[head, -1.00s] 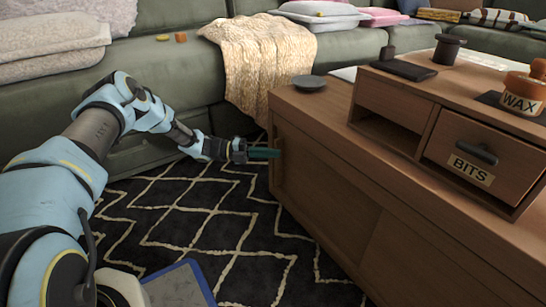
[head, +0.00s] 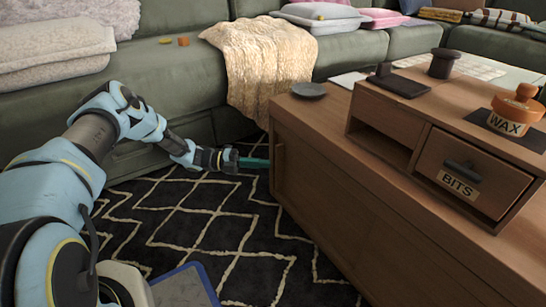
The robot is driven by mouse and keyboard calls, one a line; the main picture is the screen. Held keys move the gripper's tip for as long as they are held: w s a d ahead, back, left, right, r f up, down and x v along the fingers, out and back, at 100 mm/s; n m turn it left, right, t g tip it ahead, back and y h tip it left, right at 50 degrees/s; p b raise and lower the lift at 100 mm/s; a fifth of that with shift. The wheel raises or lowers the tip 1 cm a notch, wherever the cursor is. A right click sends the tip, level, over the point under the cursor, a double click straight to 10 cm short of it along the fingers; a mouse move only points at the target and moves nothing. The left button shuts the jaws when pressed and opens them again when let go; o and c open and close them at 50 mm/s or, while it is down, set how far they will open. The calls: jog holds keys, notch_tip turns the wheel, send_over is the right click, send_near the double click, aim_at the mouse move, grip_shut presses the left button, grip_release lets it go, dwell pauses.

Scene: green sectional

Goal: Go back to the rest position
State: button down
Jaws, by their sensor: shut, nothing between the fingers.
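My gripper (head: 255,162) is at the end of my light blue arm, low over the patterned rug, at the left end of the wooden table (head: 310,190). Its teal fingers are shut and hold nothing. The fingertips are close to the table's end face by its vertical edge; I cannot tell whether they touch it. My arm reaches from the lower left, passing in front of the green sofa.
The green sofa (head: 190,85) runs along the back with a beige throw (head: 262,65) over it. On the table stand a small cabinet with a BITS drawer (head: 470,175), a WAX jar (head: 515,110) and a dark dish (head: 308,90). The dark rug (head: 215,240) is open between sofa and table.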

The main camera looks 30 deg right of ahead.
jog(key=shift+p+v, duration=0.35)
jog(key=shift+v, duration=1.9)
jog(key=s+a+r+m+t+y+p, duration=0.1)
jog(key=a+r+m+t+y+p, duration=0.4)
jog(key=a+r+m+y, duration=0.95)
jog(key=s+a+r+m+t+p, duration=0.1)
jog(key=s+a+r+m+t, duration=0.35)
jog(key=a+r+m, duration=0.55)
jog(key=s+a+r+m+t+p, duration=0.2)
jog(key=s+a+r+m+t, duration=0.4)
jog(key=a, duration=0.8)
notch_tip(320, 180, up, 39)
jog(key=w+n+g+p, duration=0.1)
jog(key=g+p, duration=0.1)
jog(key=p, duration=3.5)
jog(key=shift+f+h+p, duration=0.2)
jog(key=shift+h+p, duration=0.15)
jog(key=shift+w+d+g, duration=0.1)
jog(key=shift+d+g, duration=0.05)
jog(key=shift+g, duration=0.1)
